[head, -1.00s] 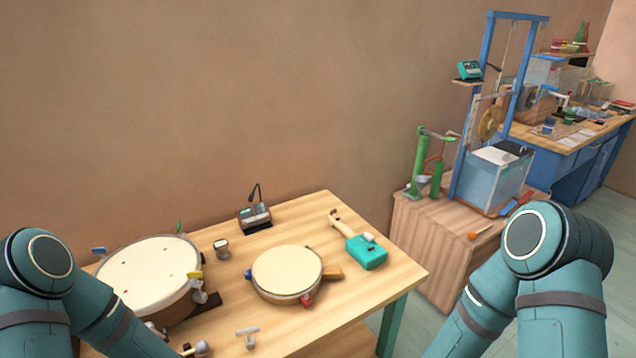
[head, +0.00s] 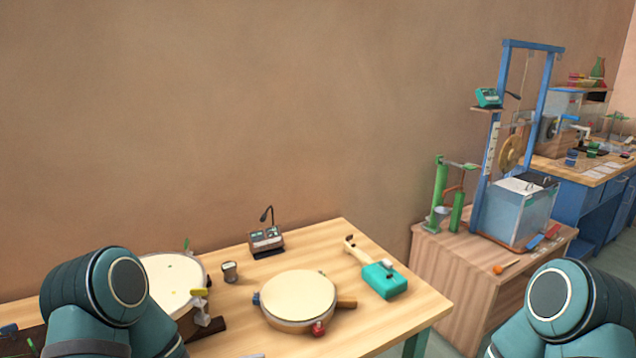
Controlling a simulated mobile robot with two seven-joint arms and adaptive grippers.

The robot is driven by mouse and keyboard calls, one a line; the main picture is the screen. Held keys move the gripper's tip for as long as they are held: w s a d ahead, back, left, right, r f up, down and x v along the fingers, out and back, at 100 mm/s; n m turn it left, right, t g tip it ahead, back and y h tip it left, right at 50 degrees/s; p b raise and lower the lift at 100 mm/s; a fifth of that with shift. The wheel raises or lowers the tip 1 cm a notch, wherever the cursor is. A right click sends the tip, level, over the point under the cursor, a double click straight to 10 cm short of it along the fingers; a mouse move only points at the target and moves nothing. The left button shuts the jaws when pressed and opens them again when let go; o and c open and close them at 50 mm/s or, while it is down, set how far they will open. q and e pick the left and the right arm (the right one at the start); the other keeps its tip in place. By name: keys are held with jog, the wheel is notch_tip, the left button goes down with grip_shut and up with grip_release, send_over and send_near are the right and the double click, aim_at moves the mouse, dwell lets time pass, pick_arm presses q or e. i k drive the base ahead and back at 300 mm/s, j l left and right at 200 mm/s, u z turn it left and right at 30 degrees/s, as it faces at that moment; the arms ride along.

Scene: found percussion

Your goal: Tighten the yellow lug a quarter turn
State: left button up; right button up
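The yellow lug (head: 201,292) shows on the right rim of the large drum (head: 171,272) at the left of the wooden table. A grey fitting (head: 203,315) sits just below the lug. My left arm covers much of the drum's left and front. Green and white marks show near the drum's edge. Neither gripper is in the head view. Only the upper links of my two arms show, at the lower left and lower right.
A smaller drum (head: 298,297) with a red lug (head: 318,328) lies mid-table. A metal cup (head: 230,271), a small device with a stalk (head: 266,240) and a teal tool (head: 384,280) stand nearby. A wooden cabinet (head: 457,285) with a blue frame (head: 490,165) stands right of the table.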

aim_at(199, 292)
jog(key=u, duration=1.2)
